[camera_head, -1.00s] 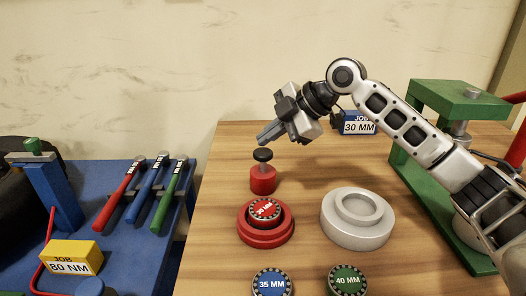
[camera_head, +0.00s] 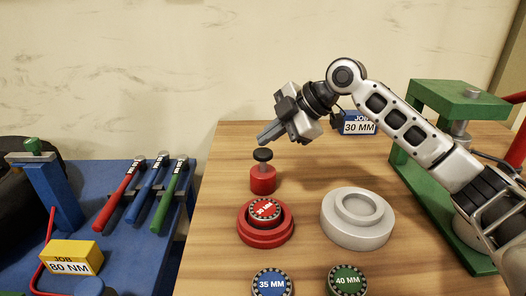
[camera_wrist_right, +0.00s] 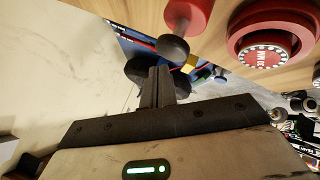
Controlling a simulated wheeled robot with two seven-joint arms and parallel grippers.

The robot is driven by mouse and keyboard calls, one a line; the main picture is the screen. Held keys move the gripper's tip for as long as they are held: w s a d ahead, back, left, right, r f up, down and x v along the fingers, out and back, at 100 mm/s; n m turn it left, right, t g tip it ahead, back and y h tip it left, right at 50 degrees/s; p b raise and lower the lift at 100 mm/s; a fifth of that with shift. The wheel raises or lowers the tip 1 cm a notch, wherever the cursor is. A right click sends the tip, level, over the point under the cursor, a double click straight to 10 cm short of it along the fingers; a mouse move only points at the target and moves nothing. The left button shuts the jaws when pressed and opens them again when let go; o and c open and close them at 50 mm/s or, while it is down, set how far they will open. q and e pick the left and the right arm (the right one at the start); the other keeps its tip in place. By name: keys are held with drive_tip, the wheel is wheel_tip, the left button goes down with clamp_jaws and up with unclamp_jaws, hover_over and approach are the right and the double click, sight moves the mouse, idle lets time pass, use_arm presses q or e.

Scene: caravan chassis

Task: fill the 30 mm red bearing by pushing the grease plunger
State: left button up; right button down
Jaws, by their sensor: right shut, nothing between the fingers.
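The grease plunger (camera_head: 262,156) is a black knob on a thin stem above a red grease pot (camera_head: 263,180) on the wooden table. The red 30 mm bearing (camera_head: 264,210) sits in a red round holder (camera_head: 264,238) just in front of the pot. My right gripper (camera_head: 266,137) is shut and empty, its fingertips just above and behind the black knob. In the right wrist view the shut fingers (camera_wrist_right: 157,88) show beside the knob (camera_wrist_right: 172,48), and the bearing (camera_wrist_right: 265,57) shows at the upper right. Whether the fingers touch the knob is unclear. My left gripper is out of view.
A grey ring-shaped part (camera_head: 357,220) stands right of the red holder. A blue 35 mm bearing (camera_head: 271,283) and a green 40 mm bearing (camera_head: 347,281) lie at the front. A green press frame (camera_head: 405,165) stands right, a blue job sign (camera_head: 358,123) behind.

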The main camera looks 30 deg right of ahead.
sight(264, 152)
drive_tip(key=shift+f, duration=0.15)
drive_tip(key=shift+f, duration=0.25)
drive_tip(key=shift+f+b, duration=0.35)
drive_tip(key=shift+f, duration=1.05)
idle(1.0)
drive_tip(key=shift+r, duration=0.1)
drive_tip(key=shift+r+p, duration=1.65)
drive_tip(key=shift+p, duration=0.4)
drive_tip(key=shift+r, duration=0.1)
wheel_tip(264, 152, up, 5)
drive_tip(key=p, duration=0.5)
